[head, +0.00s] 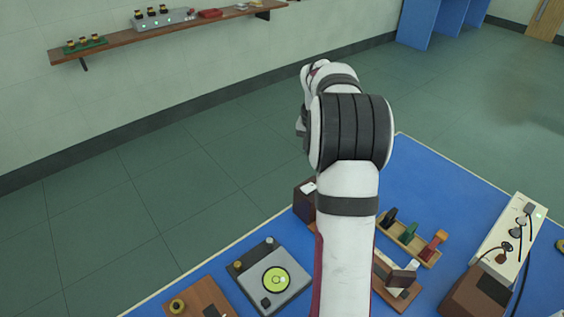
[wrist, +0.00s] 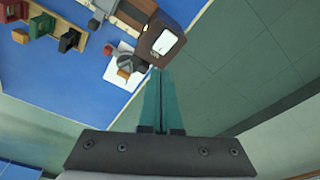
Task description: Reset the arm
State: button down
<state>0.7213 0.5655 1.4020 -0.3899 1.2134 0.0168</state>
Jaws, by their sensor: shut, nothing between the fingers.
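My arm rises white and black through the middle of the head view, and its end is turned away, so my gripper does not show there. In the wrist view my gripper (wrist: 158,72) shows two teal fingers pressed together, with nothing between them. Beyond the fingertips in that view is a brown box (wrist: 150,48) with a white label, on the blue bench top (wrist: 85,60) near its edge. The fingers overlap the bench edge and floor in the picture; I cannot tell their height. The brown box shows partly behind my arm in the head view (head: 303,201).
The blue bench (head: 415,185) carries a grey device with a yellow-green dial (head: 276,279), a wooden rack (head: 410,243) of coloured pieces, a white cabled unit (head: 503,240) and a brown block (head: 475,292). A wall shelf (head: 118,42) is at upper left. Open floor lies beyond the bench.

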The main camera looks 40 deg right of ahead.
jog(key=s+a+r+n+y, duration=0.1)
jog(key=s+a+r, duration=0.1)
jog(key=a, duration=0.6)
jog(key=s+a+r+n, duration=0.1)
jog(key=s+a+r, duration=0.15)
jog(key=a, duration=0.55)
jog(key=s+a+r+n+y, duration=0.1)
jog(key=s+a, duration=0.2)
jog(key=a, duration=0.5)
jog(key=s+a+f+n+g+y, duration=0.1)
jog(key=s+a+f+n, duration=0.2)
jog(key=s+a, duration=0.9)
jog(key=s, duration=0.3)
jog(key=shift+s+a, duration=0.25)
jog(key=shift+s, duration=0.05)
